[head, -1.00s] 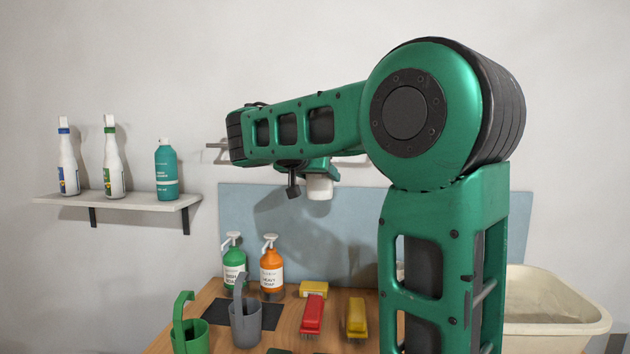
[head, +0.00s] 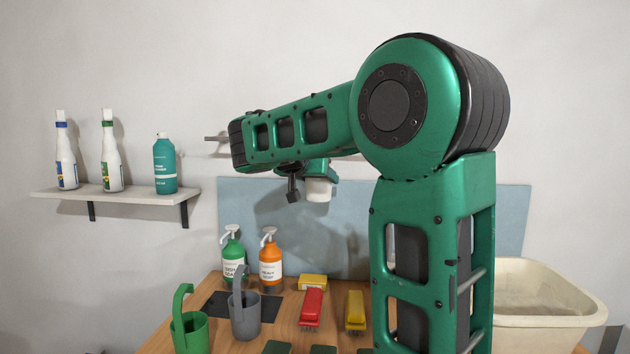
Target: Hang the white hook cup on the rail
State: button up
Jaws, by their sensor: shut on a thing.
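The white hook cup (head: 319,190) hangs below the end of my arm, in front of the wall and near the top of the blue-grey back panel. My gripper (head: 317,170) is shut on it, though the fingers and the cup's hook are mostly hidden by my forearm. The metal rail (head: 215,138) is on the wall behind my arm. Only its left end shows clearly, and the rest is covered by my arm. The cup appears lower than the rail; I cannot tell the gap in depth.
A green hook cup (head: 188,333) and a grey hook cup (head: 245,318) stand on the wooden table (head: 215,285) with soap bottles and brushes. A shelf (head: 115,194) with bottles is at left, a cream basin (head: 550,300) at right. My arm covers the middle right.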

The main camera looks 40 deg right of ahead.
jog(key=o, duration=1.1)
jog(key=shift+a, duration=0.1)
jog(key=v, duration=1)
jog(key=shift+a+r, duration=0.15)
jog(key=shift+a, duration=0.1)
jog(key=shift+s, duration=0.15)
